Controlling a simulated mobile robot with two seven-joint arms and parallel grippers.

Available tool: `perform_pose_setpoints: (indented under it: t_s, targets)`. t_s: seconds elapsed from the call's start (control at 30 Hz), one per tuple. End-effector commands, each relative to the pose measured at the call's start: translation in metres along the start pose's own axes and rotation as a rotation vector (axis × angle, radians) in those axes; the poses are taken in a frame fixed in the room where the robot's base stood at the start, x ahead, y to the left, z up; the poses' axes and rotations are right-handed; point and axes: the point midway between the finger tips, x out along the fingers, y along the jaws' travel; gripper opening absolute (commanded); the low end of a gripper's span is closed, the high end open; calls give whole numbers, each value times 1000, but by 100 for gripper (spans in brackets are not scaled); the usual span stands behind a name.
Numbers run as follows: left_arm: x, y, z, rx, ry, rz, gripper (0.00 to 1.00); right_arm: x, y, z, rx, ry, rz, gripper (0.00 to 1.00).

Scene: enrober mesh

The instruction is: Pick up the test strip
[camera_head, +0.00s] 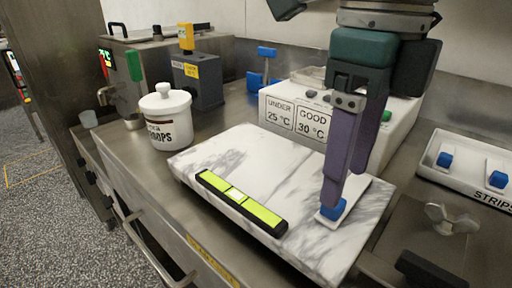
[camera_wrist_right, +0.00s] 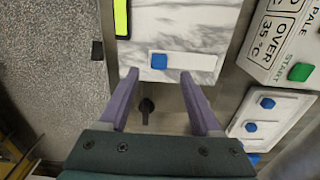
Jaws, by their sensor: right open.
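The test strip, a white strip with a blue block (camera_head: 333,209) at one end, lies flat on the marble slab (camera_head: 226,150), near its right side. In the right wrist view the strip (camera_wrist_right: 195,62) lies crosswise, with its blue block at the left end. My right gripper (camera_head: 345,190) points down with its purple fingers over the strip and hides part of it in the head view. In the wrist view the gripper (camera_wrist_right: 160,74) is open and empty, the blue block ahead between its fingertips. My left gripper is not in view.
A black-and-yellow level (camera_head: 240,199) lies on the slab, left of the strip. A labelled white box (camera_head: 295,121) stands behind the slab. A white tray (camera_head: 467,185) with more blue-ended strips is at right. A lidded white jar (camera_head: 168,120) stands at left.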

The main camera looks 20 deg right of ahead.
Motion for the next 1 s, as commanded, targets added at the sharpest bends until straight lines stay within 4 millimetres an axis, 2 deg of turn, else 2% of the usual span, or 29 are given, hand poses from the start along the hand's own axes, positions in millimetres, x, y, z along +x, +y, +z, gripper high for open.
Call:
perform_pose_setpoints:
  t_s: [0.2, 0.5, 1.0]
  targets:
    - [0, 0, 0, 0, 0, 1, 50, 33, 2, 1, 0, 3, 3, 65]
    - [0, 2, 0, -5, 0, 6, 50, 38, 2, 2, -1, 0, 2, 65]
    - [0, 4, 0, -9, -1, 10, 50, 38, 2, 2, -1, 0, 3, 9]
